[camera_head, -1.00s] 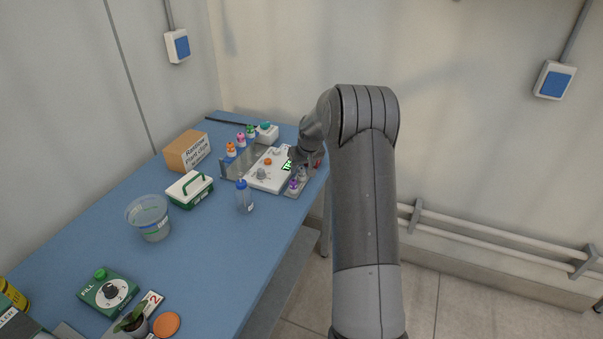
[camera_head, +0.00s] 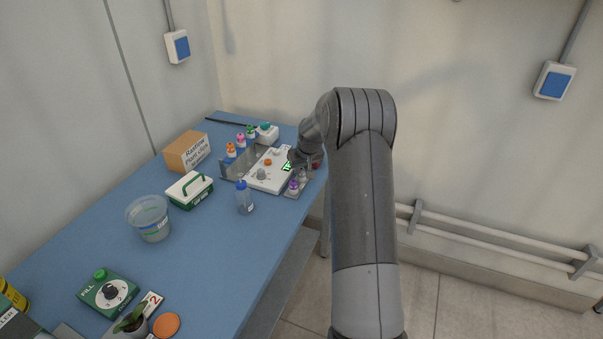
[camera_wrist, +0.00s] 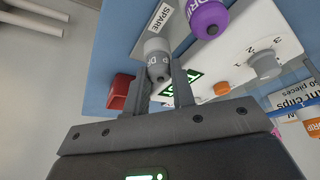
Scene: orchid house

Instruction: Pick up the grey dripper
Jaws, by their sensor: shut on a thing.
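The grey dripper (camera_wrist: 157,58) is a small bottle with a pale grey cap, seen end-on in the wrist view between my two fingers. My gripper (camera_wrist: 159,74) is shut on it. In the head view my gripper (camera_head: 298,164) is at the far right end of the blue table, and my wrist partly hides the dripper there. A purple-capped dripper (camera_wrist: 208,17) stands beside it; it also shows in the head view (camera_head: 293,187). A label reading SPARE (camera_wrist: 158,18) is on the metal rack close to the grey dripper.
A white panel (camera_head: 265,184) with knobs and a green display is just left of my gripper. A red object (camera_wrist: 121,91) is close to my finger. A blue-capped bottle (camera_head: 244,197), a green-white box (camera_head: 188,195) and a clear tub (camera_head: 150,222) stand nearer.

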